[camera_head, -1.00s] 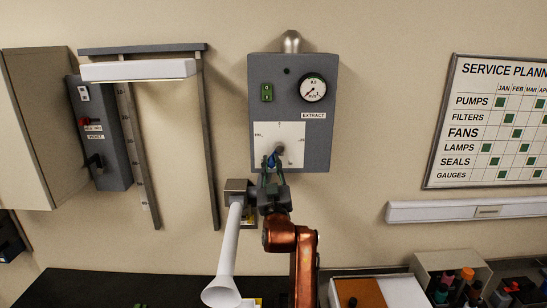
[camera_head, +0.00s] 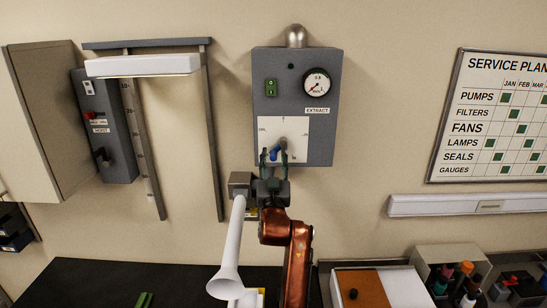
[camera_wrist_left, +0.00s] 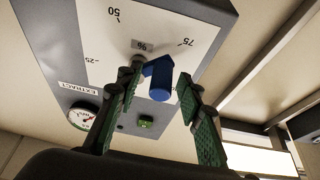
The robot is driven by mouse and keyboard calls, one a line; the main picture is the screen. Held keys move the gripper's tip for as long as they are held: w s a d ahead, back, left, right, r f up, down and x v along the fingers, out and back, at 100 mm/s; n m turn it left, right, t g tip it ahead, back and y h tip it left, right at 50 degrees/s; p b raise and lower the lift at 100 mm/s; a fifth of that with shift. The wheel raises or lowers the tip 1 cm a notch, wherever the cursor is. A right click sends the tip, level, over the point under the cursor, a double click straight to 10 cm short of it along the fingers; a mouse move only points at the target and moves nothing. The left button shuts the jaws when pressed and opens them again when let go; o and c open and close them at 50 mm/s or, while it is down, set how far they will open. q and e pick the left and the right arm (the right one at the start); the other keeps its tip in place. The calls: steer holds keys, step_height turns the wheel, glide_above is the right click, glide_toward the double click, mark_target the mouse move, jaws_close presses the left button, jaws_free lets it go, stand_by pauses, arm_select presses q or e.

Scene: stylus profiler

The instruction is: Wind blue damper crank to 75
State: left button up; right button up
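The blue crank handle (camera_head: 275,154) sits on the dial of the grey EXTRACT box (camera_head: 322,140), to the lower left of its hub. The wrist view shows the blue handle (camera_wrist_left: 159,80) beside the grey hub, with marks 25, 50 and 75 on the white dial plate (camera_wrist_left: 105,38); the 75 mark is to the right. My left gripper (camera_head: 273,160) is open in front of the dial. In the wrist view its green-padded fingers (camera_wrist_left: 160,100) stand apart on either side of the handle, with gaps visible. My right gripper is not in view.
A white tapered tube (camera_head: 232,245) hangs from a bracket just left of my left gripper. A white lamp (camera_head: 142,65) on a frame and a grey switch box (camera_head: 112,150) are further left. The dark bench (camera_head: 90,285) lies below.

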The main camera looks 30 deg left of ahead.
arm_select(q)
steer(key=shift+f, duration=0.1)
steer(key=v, duration=1.2)
